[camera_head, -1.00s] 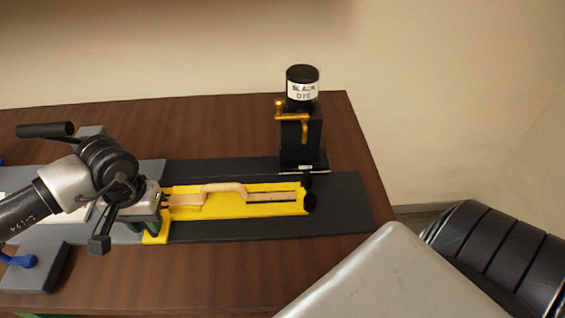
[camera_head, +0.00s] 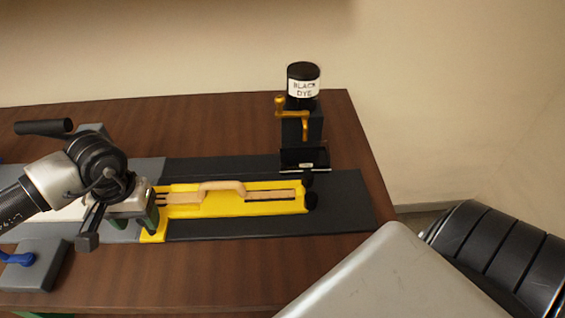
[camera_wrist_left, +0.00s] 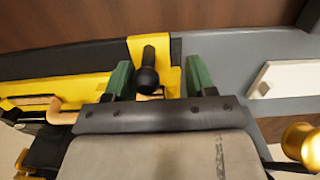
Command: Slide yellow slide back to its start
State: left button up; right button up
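The yellow slide (camera_head: 225,208) lies along a black track (camera_head: 345,205), with a tan strap-like piece (camera_head: 222,188) on it. Its right end is near the dye stand. My left gripper (camera_head: 152,220) is over the slide's left end. In the left wrist view, its two green fingers (camera_wrist_left: 158,66) are spread on either side of a black knob (camera_wrist_left: 148,77) by the yellow end plate (camera_wrist_left: 150,46). There is room between the knob and the fingers. Part of the slide's left end is hidden by the gripper. My right gripper is out of view.
A black dye bottle (camera_head: 303,80) stands on a black stand (camera_head: 301,128) with an orange lever (camera_head: 293,113), behind the slide's right end. A grey block with a blue handle (camera_head: 18,259) is at the left. The front right of the wooden table (camera_head: 200,275) is clear.

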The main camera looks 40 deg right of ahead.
pick_arm(q)
jog(key=shift+f, duration=0.1)
dwell(0.3)
jog(key=shift+r, duration=0.25)
jog(key=shift+s+d+r+p, duration=0.1)
jog(key=shift+r+p, duration=0.3)
jog(key=shift+r, duration=1)
jog(key=shift+s+r+p, duration=0.1)
jog(key=shift+r+p, duration=0.25)
jog(key=shift+r, duration=1.05)
